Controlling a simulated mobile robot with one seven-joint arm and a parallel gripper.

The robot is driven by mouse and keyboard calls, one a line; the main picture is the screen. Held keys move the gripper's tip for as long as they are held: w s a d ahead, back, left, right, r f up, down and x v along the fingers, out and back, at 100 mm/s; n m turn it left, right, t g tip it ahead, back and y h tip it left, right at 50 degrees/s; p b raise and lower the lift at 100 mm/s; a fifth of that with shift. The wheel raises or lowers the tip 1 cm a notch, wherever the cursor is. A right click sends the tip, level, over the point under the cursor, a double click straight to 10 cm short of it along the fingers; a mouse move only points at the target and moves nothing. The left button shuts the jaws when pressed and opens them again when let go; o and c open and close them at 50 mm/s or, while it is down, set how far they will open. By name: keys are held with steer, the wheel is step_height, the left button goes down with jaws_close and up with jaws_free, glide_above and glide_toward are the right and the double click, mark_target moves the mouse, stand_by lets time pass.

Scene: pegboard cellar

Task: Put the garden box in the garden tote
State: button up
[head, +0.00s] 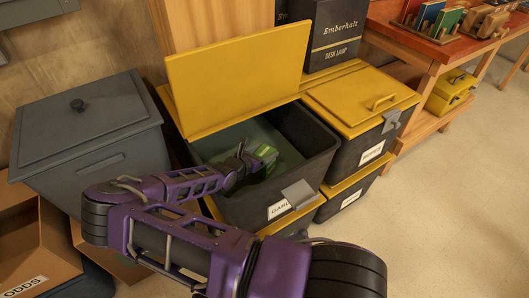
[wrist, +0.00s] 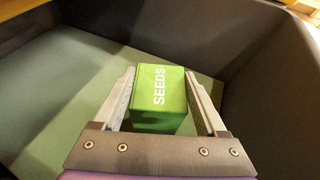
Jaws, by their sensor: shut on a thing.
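The garden box, a green block lettered SEEDS (wrist: 158,98), is between the two fingers of my gripper (wrist: 160,78) in the wrist view. In the head view the green box (head: 266,153) shows at the end of my purple arm, with my gripper (head: 256,161) inside the opening of the garden tote (head: 243,208). The tote is dark grey, with a partly readable label starting GAR and a raised yellow lid (head: 235,80). Its greenish floor (wrist: 60,95) lies below the box. I cannot tell whether the box touches that floor.
A closed yellow-lidded tote (head: 350,98) stands to the right. A grey lidded bin (head: 90,135) stands left, above an ODDS box (head: 35,255). A black Emberhalt box (head: 335,35) is behind. A red-topped bench (head: 425,40) is at right; floor there is clear.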

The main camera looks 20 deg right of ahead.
steer(key=shift+f, duration=0.1)
steer(key=shift+s+f, duration=0.1)
steer(key=shift+f, duration=0.45)
steer(key=o, duration=1.4)
steer(key=shift+f, duration=0.15)
steer(key=shift+r, duration=0.45)
steer(key=v, duration=0.5)
steer(key=p+v, duration=0.1)
steer(key=v, duration=0.1)
steer(key=shift+a+r, duration=0.2)
steer(key=shift+r, duration=0.25)
